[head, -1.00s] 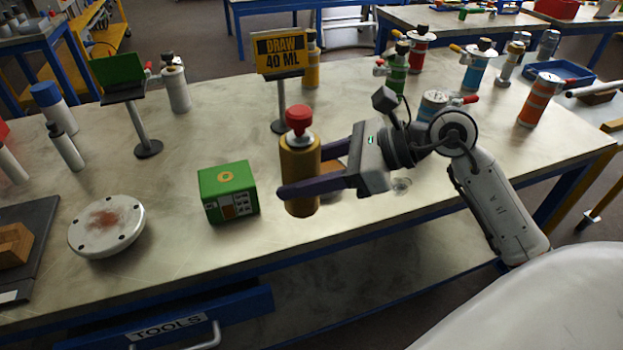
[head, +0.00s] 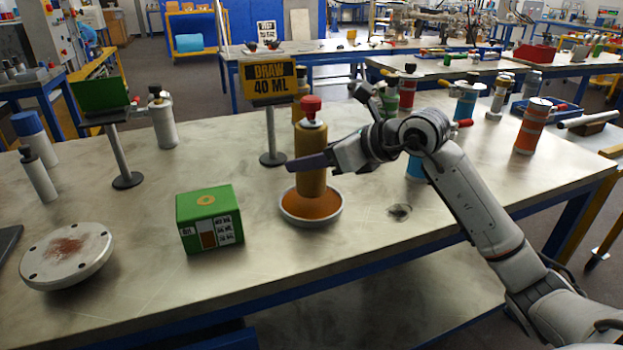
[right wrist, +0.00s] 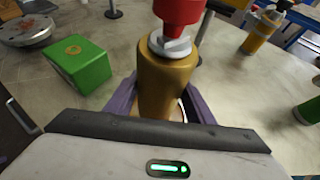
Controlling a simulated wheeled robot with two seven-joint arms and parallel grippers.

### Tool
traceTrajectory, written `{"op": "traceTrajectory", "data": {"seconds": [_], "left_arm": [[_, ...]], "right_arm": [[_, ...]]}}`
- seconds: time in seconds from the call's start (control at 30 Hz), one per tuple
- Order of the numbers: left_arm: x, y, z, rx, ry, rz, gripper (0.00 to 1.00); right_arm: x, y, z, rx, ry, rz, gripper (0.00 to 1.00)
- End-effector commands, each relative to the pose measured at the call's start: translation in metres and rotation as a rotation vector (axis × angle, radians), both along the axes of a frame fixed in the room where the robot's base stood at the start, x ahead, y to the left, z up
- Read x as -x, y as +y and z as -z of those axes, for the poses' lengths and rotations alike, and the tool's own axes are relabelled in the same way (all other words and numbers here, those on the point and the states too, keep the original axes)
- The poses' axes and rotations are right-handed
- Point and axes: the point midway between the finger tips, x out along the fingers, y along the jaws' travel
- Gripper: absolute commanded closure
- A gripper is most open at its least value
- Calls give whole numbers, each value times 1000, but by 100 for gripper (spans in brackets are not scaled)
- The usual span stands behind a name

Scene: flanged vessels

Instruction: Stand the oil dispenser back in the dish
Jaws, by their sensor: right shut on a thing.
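The oil dispenser (head: 311,150) is a gold bottle with a red cap, upright. My right gripper (head: 306,163) is shut on its body, fingers on either side. In the right wrist view the dispenser (right wrist: 166,80) stands between the two purple fingers of the gripper (right wrist: 152,105). The dish (head: 290,213) is round with a pale rim and an orange-brown inside. The dispenser's base appears over the dish's inside; I cannot tell whether it touches. My left gripper is not in view.
A green box (head: 208,220) stands left of the dish, and a round flange plate (head: 66,256) lies farther left. A "DRAW 40 ML" sign (head: 270,80) on a post stands behind the dispenser. Several bottles stand at the back right.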

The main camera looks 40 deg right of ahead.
Motion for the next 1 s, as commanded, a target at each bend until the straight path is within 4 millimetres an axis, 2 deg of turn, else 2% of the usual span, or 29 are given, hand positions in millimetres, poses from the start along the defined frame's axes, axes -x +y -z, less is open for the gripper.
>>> {"op": "traceTrajectory", "data": {"seconds": [0.27, 0.63, 0.67, 0.7, 0.77, 1.0], "left_arm": [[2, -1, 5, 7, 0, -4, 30], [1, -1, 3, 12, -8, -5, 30], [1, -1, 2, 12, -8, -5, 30], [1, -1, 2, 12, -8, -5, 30], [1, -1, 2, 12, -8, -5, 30], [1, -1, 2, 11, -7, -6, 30]], "right_arm": [[0, 0, 34, -3, -2, 1, 91], [0, -1, 39, 1, -4, 0, 91], [0, 0, 39, 2, 1, 0, 46], [0, 0, 38, 1, 1, 0, 40], [0, 0, 39, 0, 1, 0, 33], [0, 0, 38, 0, 0, 0, 33]]}}
